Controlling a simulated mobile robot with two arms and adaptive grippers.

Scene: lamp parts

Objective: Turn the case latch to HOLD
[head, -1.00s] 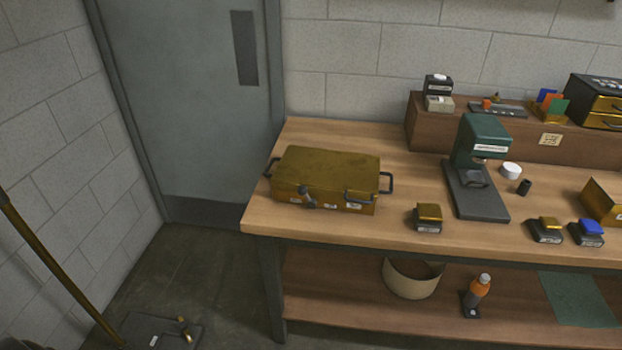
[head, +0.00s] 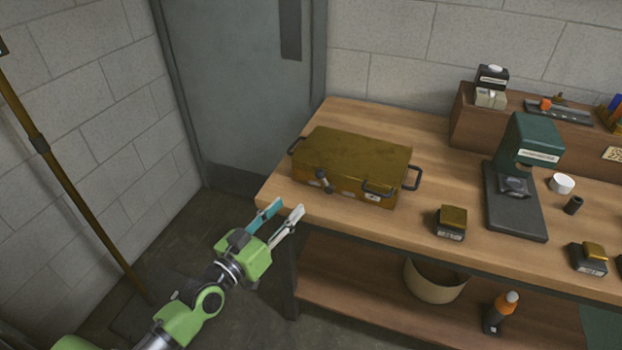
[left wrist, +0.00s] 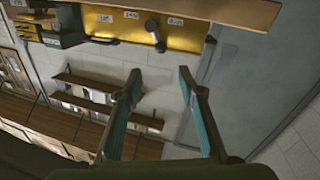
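The brass-coloured case (head: 352,165) sits closed at the left end of the workbench, with dark handles at its ends and front. Its latch (head: 324,182) is a dark lever on the front face, left of the middle. In the left wrist view the case (left wrist: 185,32) shows its front with small white labels, too small to read, and the latch (left wrist: 153,32) among them. My left gripper (head: 284,212) is open and empty, in front of the bench's left corner and apart from the latch. My right gripper is not in view.
The workbench (head: 390,225) has free top in front of the case. A small block with a brass top (head: 452,222) and a green press (head: 525,170) stand to the right. A bin (head: 435,280) and an orange bottle (head: 500,310) are on the lower shelf. A pole (head: 75,190) leans left.

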